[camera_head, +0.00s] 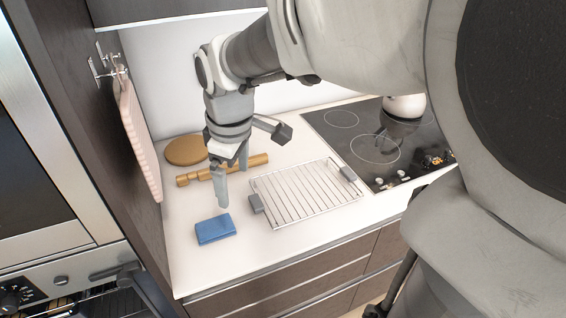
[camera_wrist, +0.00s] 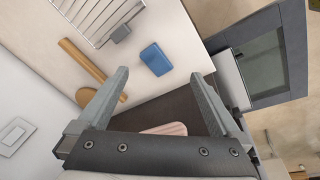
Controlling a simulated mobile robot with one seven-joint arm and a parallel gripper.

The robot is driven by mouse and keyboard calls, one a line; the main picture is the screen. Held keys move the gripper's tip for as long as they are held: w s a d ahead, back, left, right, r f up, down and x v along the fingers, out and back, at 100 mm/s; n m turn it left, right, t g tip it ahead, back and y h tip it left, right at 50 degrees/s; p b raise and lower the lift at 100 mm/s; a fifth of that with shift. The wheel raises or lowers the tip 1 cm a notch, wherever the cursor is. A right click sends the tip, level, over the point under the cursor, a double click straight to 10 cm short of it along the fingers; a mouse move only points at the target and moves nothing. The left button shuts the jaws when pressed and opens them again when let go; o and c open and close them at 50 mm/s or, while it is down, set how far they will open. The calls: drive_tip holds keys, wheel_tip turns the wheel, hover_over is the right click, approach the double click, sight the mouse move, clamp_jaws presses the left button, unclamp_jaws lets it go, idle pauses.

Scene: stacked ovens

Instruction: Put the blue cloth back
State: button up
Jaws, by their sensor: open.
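The blue cloth (camera_head: 215,229) lies folded on the white counter near its front left. It also shows in the wrist view (camera_wrist: 155,59), between and beyond my fingertips. My gripper (camera_head: 232,187) is open and empty, pointing down above the counter, just behind the cloth in the head view. The fingers do not touch the cloth. A pink cloth (camera_head: 138,130) hangs on the dark side panel at the left, below metal hooks (camera_head: 104,65). Part of the pink cloth shows low in the wrist view (camera_wrist: 165,129).
A wire rack (camera_head: 305,190) with grey end grips lies right of the cloth. A rolling pin (camera_head: 225,169) and a round wooden board (camera_head: 186,150) lie behind. An oven (camera_head: 45,265) stands at the lower left.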

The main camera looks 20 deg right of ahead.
drive_tip(key=s+d+r+m+t, duration=0.1)
drive_tip(key=s+d+r+m, duration=0.1)
drive_tip(key=s+m, duration=0.3)
drive_tip(key=s+d+r+m+t, duration=0.1)
drive_tip(key=s+d+m+t, duration=0.1)
drive_tip(key=s+m, duration=0.3)
drive_tip(key=shift+s+r, duration=0.35)
drive_tip(key=shift+s, duration=1.2)
